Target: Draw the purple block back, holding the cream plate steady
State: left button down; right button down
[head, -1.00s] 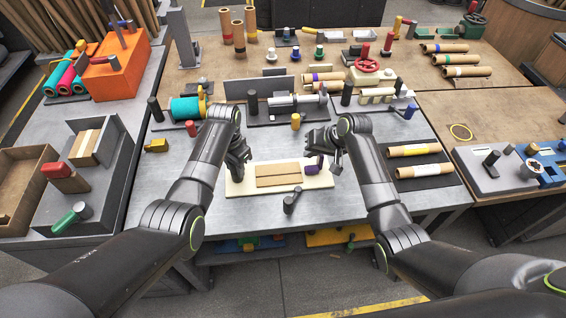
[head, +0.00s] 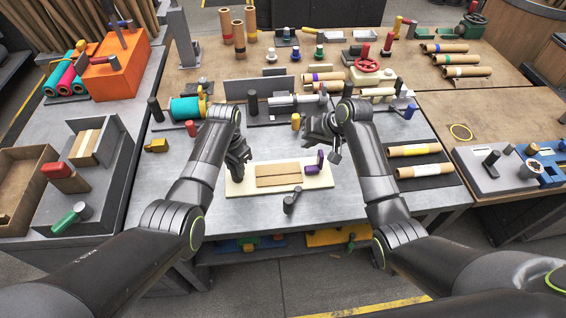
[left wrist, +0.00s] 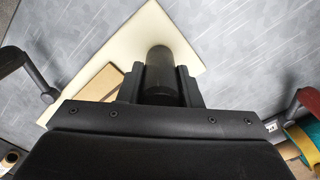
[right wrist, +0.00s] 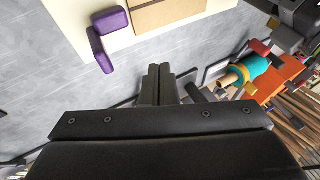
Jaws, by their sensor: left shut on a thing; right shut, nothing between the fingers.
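The cream plate (head: 316,181) lies on the grey table with a brown slotted board (head: 278,174) on it. The purple block (head: 320,161) is L-shaped and sits at the plate's right end; it also shows in the right wrist view (right wrist: 101,52), partly over the plate's edge. My left gripper (head: 240,171) is at the plate's left end. In the left wrist view its fingers are shut on a dark round post (left wrist: 160,72) at the plate. My right gripper (head: 309,127) is shut and empty, above and behind the purple block, apart from it.
A small dark lever post (head: 289,203) stands in front of the plate. Behind are a yellow peg (head: 295,121), a teal roll (head: 186,109) and a metal clamp fixture (head: 297,103). Tan rolls (head: 413,150) lie on a black mat to the right.

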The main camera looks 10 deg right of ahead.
pick_arm(q)
jog(key=shift+f, duration=0.1)
jog(key=c, duration=0.9)
grip_release()
jog(key=shift+c, duration=0.2)
jog(key=shift+o, duration=0.3)
jog(key=o, duration=0.9)
jog(key=shift+r, duration=0.25)
jog(key=shift+r+p, duration=1.3)
jog(key=shift+p, duration=0.55)
